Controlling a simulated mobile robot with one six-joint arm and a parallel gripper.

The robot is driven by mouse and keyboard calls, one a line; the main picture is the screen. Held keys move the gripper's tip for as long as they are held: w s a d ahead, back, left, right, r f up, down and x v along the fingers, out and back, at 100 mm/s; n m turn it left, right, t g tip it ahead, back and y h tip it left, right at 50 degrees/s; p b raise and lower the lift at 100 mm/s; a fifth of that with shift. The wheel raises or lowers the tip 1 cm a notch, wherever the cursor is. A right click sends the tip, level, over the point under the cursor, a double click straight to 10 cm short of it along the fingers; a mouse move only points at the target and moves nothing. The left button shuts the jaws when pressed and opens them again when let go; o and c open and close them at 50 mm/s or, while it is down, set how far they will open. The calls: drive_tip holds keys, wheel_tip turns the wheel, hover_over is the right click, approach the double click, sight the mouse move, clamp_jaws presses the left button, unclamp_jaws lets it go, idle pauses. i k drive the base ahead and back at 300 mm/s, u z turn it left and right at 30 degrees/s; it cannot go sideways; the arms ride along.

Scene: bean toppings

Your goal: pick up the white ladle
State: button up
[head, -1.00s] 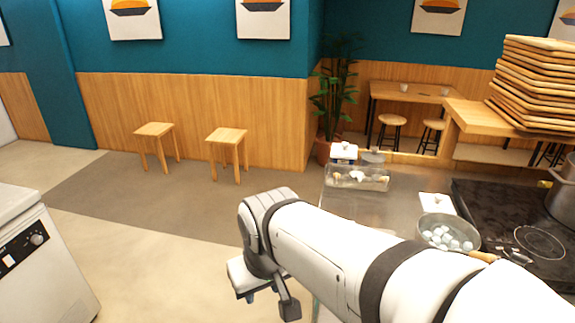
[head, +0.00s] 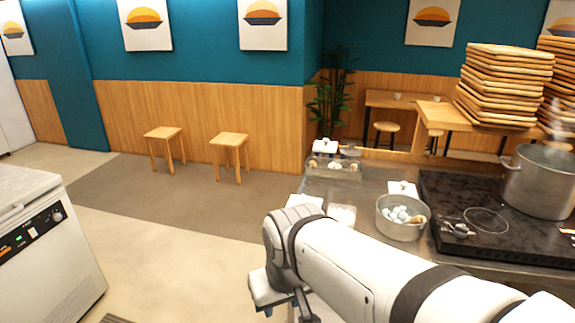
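I cannot make out a white ladle for certain. A clear bin (head: 345,175) at the back left of the steel counter (head: 375,180) holds small white and brown items, too small to identify. My white arm reaches in from the lower right. My gripper (head: 285,308) is at the bottom centre, left of the counter items and well apart from the bin. The arm and the picture's lower edge hide much of it, and its finger opening is unclear.
A metal bowl (head: 402,230) of white balls stands beside a black stove (head: 475,215) with a large pot (head: 540,182). Stacked wooden trays (head: 503,85) stand behind. A white freezer (head: 45,250) is at left. Two stools (head: 229,150) stand on open floor.

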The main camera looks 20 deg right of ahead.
sight(334, 166)
drive_tip(key=z, duration=1.05)
drive_tip(key=i, duration=1)
drive_tip(key=u, duration=0.05)
drive_tip(key=k, duration=1)
drive_tip(key=u, duration=1.9)
drive_tip(key=i, duration=0.7)
drive_tip(key=z, duration=0.2)
